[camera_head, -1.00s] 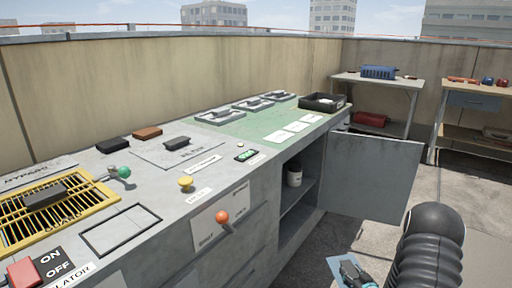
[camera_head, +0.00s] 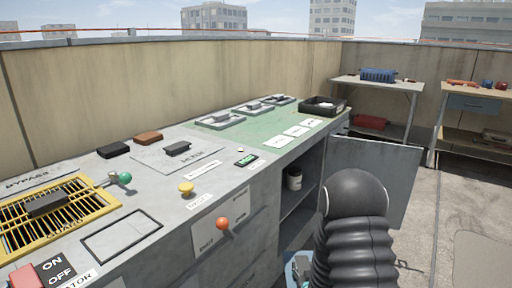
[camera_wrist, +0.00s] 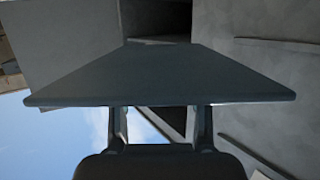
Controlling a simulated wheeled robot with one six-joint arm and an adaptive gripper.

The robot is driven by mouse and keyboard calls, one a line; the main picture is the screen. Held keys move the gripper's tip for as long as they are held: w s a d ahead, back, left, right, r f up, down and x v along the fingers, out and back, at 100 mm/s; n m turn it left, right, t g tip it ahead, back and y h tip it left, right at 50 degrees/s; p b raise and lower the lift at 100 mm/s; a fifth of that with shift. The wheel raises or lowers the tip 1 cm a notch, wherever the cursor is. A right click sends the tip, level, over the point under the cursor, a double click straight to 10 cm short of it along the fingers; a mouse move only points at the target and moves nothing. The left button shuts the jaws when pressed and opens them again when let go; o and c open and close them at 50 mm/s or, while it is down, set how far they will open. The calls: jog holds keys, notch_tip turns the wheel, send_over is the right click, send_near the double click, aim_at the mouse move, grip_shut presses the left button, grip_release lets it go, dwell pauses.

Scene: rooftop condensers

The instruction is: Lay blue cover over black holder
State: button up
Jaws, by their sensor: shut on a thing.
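My gripper (camera_wrist: 160,118) is shut on a flat plate, the blue cover (camera_wrist: 160,78), which spreads out beyond the fingertips in the wrist view and looks dark in shade. In the head view a light blue bit of the cover (camera_head: 291,272) shows at the bottom, low in front of the cabinet; my arm hides most of it and the gripper. On the counter, a small black block (camera_head: 114,150) lies at the back left and a dark block (camera_head: 177,148) sits on a grey labelled plate. I cannot tell which dark piece is the black holder.
An open cabinet door (camera_head: 400,165) juts out at right.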

aim_at(304, 266)
jog(key=v, duration=0.3)
jog(key=shift+s+r, duration=0.15)
jog(key=shift+r, duration=0.25)
jog(key=shift+s, duration=0.1)
